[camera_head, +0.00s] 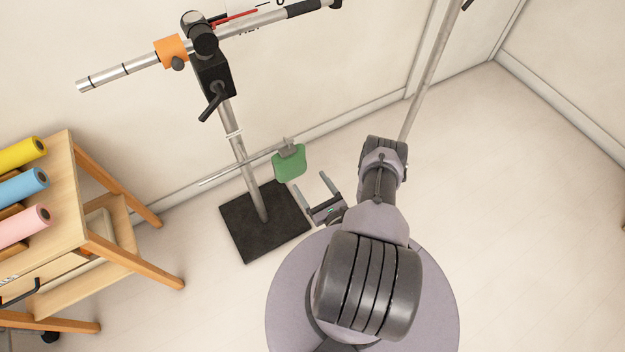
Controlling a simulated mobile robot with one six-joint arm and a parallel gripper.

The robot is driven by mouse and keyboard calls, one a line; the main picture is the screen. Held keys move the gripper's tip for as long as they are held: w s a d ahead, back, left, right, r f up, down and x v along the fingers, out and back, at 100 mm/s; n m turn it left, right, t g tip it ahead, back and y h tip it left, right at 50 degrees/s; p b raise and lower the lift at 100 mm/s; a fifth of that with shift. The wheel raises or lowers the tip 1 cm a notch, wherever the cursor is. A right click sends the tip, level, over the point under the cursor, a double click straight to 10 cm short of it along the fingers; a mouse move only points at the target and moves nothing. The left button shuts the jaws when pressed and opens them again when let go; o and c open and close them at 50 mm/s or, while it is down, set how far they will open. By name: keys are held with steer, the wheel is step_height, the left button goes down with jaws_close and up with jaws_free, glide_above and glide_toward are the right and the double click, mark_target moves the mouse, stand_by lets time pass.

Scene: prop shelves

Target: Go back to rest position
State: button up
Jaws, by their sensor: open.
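My gripper (318,196) is in the middle of the head view, at the end of my folded arm. Its two thin fingers are spread apart and point up and left in the picture. Nothing shows between them. A green tag-like piece (289,165) hangs from a clip on a thin rod just beyond the fingertips. The gripper looks apart from it, though the exact gap in depth is hard to tell.
A metal stand (245,172) with a square black base (242,238) and a crossbar (130,69) stands left of my gripper. A wooden table (66,215) with yellow, blue and pink rolls is at the left. A pole (432,70) rises behind my arm. Floor at right is clear.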

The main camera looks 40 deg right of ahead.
steer(key=w+a+r+n+y+b, duration=0.1)
steer(key=w+a+r+n+y, duration=0.3)
steer(key=w+r+n+y, duration=0.45)
steer(key=w+a+r+n+y, duration=0.35)
steer(key=r+y, duration=0.25)
steer(key=r, duration=0.5)
steer(key=s+a+r+n+g+y+b, duration=0.1)
steer(key=s+a+r+n+g+y, duration=0.1)
steer(key=a+r+n+g+y, duration=0.55)
steer(key=s+a+r+n+g+h+b, duration=0.1)
steer(key=s+a+r+n+g+h, duration=0.8)
steer(key=s+a+r, duration=0.4)
steer(key=s+d+r+n+t+h+b, duration=0.1)
steer(key=s+d+r+n+t+h, duration=0.1)
steer(key=s+r+n+t+h, duration=0.2)
steer(key=s+n+t+h, duration=0.1)
steer(key=s+n+h, duration=0.1)
steer(key=s, duration=0.1)
steer(key=shift+d+r+h, duration=0.15)
steer(key=shift+r+h, duration=0.15)
